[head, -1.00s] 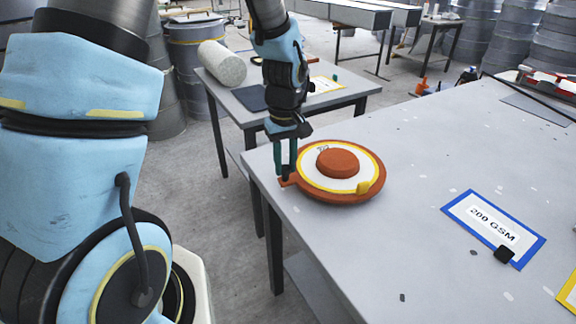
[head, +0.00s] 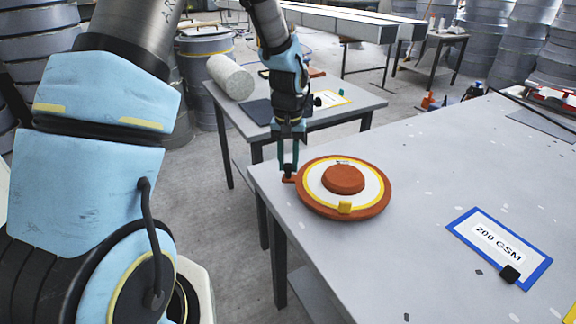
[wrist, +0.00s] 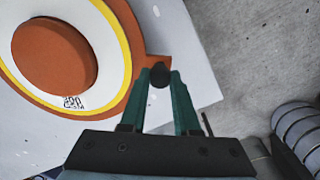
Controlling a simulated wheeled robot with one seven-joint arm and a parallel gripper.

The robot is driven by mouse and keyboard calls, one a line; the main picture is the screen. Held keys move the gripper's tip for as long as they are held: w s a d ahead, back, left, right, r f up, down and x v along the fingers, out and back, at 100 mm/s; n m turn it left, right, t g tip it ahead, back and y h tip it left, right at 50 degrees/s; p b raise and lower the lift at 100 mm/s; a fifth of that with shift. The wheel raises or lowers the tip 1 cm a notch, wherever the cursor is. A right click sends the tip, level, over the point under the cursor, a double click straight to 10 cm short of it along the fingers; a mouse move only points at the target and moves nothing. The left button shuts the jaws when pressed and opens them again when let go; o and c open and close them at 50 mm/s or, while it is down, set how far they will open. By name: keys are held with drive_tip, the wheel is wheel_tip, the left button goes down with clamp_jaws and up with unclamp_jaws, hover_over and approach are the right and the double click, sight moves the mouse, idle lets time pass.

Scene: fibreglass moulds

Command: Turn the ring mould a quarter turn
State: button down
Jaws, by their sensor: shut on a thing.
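The ring mould (head: 371,205) lies flat on the grey table near its left corner. It has an orange-red base, a white ring edged in yellow, an orange centre dome and a yellow block (head: 345,207) on its near rim. An orange arm sticks out at its left with a dark knob on it. My gripper (head: 288,169) points down at this arm, shut on the knob. In the wrist view the mould (wrist: 52,55) fills the upper left, and the dark round knob (wrist: 159,76) sits between the green fingertips of my gripper (wrist: 160,78).
The grey table (head: 420,160) is mostly clear right of the mould. A blue-framed "200 GSM" card (head: 499,247) with a black block (head: 509,274) lies there. A smaller table (head: 345,115) behind holds a white roll (head: 230,77). The mould is close to the table's left edge.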

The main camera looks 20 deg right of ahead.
drive_tip(key=shift+w+d+m, duration=0.55)
drive_tip(key=shift+w+m, duration=0.2)
drive_tip(key=shift+w, duration=0.1)
drive_tip(key=shift+w+d+m, duration=0.5)
drive_tip(key=shift+w+m, duration=0.25)
drive_tip(key=shift+w, duration=0.05)
drive_tip(key=shift+w+d+m+p, duration=0.4)
drive_tip(key=shift+w+d+m, duration=0.85)
drive_tip(key=shift+d+m, duration=0.15)
drive_tip(key=shift+w+d+m, duration=0.35)
drive_tip(key=shift+d+m, duration=0.25)
drive_tip(key=shift+d, duration=0.05)
drive_tip(key=shift+w+d+m, duration=0.35)
drive_tip(key=shift+d+m, duration=0.25)
drive_tip(key=shift+d, duration=0.05)
drive_tip(key=shift+w+d+m, duration=0.3)
drive_tip(key=shift+d+m, duration=0.45)
drive_tip(key=shift+d, duration=0.25)
drive_tip(key=shift+w+d+m, duration=0.25)
drive_tip(key=shift+d+m, duration=0.5)
drive_tip(key=shift+d, duration=0.2)
drive_tip(key=c, duration=0.6)
unclamp_jaws()
drive_tip(key=shift+c, duration=0.2)
drive_tip(key=shift+r, duration=0.1)
